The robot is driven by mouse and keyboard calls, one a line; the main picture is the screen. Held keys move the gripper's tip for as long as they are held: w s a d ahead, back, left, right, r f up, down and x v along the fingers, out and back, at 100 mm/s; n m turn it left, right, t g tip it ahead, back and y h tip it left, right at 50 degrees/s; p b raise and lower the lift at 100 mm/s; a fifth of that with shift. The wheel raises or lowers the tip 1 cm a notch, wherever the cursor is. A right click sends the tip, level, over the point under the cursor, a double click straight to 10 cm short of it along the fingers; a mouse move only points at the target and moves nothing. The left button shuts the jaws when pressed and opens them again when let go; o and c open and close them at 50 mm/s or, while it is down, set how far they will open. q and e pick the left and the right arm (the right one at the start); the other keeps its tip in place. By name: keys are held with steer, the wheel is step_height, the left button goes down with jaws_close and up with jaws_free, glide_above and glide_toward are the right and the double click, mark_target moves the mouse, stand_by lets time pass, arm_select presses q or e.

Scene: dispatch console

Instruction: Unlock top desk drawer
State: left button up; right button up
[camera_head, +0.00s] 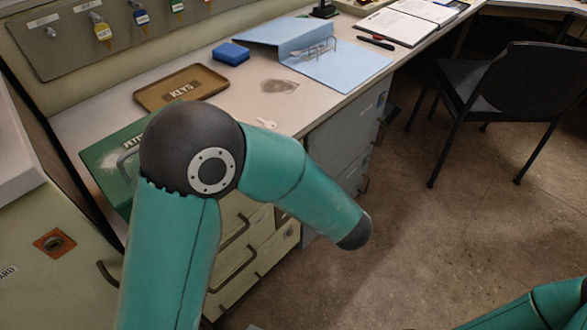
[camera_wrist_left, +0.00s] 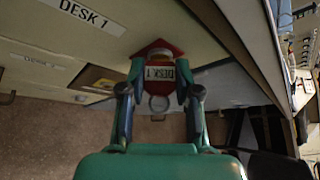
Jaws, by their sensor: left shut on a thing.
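In the left wrist view my left gripper (camera_wrist_left: 158,85) is shut on a red tag (camera_wrist_left: 160,97) with a white label reading "DESK 1" and a ring at its near end. The far end of the tag's red shape is pointed and lies close to a cream panel; I cannot tell whether a key is in a lock there. The panel, the top drawer front (camera_wrist_left: 120,35), bears a "DESK 1" label (camera_wrist_left: 84,12). In the head view my left arm hides its gripper and part of the cream drawers (camera_head: 238,252). My right gripper is out of view.
On the desk are a brown tray (camera_head: 181,86) labelled "KEYS", a blue box (camera_head: 230,53), a blue binder (camera_head: 325,62) and a green box (camera_head: 112,160). Tagged keys hang on a board (camera_head: 60,37). A black chair (camera_head: 505,90) stands right; the floor between is clear.

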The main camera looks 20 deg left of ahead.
arm_select(q)
steer(key=shift+a+r, duration=0.1)
steer(key=shift+r+g+p, duration=0.15)
steer(key=shift+g+p, duration=0.15)
steer(key=shift+p, duration=0.55)
steer(key=m+g+p, duration=0.1)
steer(key=p, duration=0.2)
steer(key=shift+m, duration=0.3)
steer(key=shift+p, duration=0.35)
